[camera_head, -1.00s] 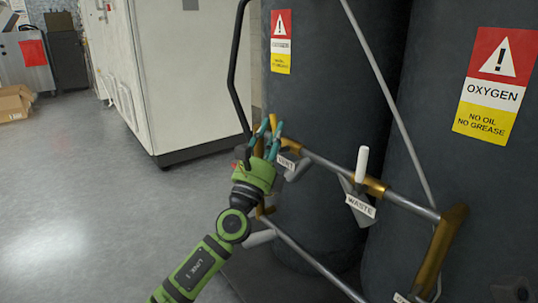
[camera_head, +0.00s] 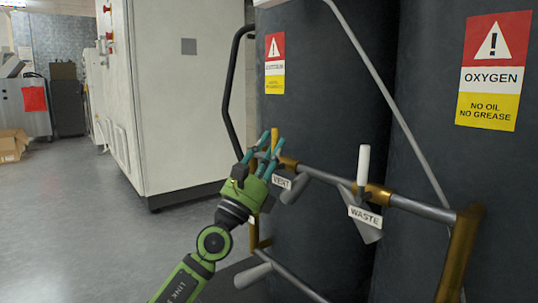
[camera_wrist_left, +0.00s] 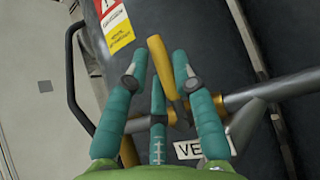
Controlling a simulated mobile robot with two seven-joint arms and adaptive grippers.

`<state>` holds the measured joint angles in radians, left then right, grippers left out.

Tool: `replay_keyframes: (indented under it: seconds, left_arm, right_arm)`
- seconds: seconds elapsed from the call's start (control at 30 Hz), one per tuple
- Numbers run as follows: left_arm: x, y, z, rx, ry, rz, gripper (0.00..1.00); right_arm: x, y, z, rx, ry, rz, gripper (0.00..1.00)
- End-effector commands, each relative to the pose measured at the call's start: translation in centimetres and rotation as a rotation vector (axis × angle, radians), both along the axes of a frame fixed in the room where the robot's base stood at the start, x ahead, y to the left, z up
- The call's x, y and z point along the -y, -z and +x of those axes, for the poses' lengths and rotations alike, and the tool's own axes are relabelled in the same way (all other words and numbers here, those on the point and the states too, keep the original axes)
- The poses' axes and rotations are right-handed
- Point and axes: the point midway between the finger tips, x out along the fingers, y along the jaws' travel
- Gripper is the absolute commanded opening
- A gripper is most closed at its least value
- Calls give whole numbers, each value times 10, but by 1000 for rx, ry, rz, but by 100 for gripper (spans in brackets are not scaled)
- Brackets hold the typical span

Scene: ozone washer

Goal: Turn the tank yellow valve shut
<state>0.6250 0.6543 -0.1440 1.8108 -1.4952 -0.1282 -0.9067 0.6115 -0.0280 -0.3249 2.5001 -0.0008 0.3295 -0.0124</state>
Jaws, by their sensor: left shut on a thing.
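The yellow valve handle (camera_head: 275,137) stands upright on the pipe by the VENT label (camera_head: 282,181), in front of the dark tank. My left gripper (camera_head: 267,152) is shut on this handle, with its teal fingers around it. In the left wrist view the yellow handle (camera_wrist_left: 160,62) leans between the fingers of the left gripper (camera_wrist_left: 160,78). Its lower part runs down toward the pipe, and the fingers partly hide its base in the head view. My right gripper is not in view.
A white-handled valve (camera_head: 363,166) with a WASTE label (camera_head: 365,216) is on the pipe to the right. A white cabinet (camera_head: 185,110) stands behind at left.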

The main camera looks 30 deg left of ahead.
Motion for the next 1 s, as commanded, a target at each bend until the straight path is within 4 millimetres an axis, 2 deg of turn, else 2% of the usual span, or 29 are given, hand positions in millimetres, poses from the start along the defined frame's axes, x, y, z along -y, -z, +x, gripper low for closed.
replay_keyframes:
  seconds: [0.3,0.33,0.37,0.77,1.0]
  left_arm:
    - [-1,-3,-1,5,-3,1,0]
    - [-1,-3,-1,5,-3,1,38]
    - [-1,-3,-1,5,-3,1,50]
    - [-1,2,-2,0,-1,1,52]
    - [-5,24,-22,-2,-1,3,52]
  right_arm:
    - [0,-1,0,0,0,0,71]
    - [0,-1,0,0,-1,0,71]
    - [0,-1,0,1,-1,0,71]
    - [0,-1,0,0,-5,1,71]
    - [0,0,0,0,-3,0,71]
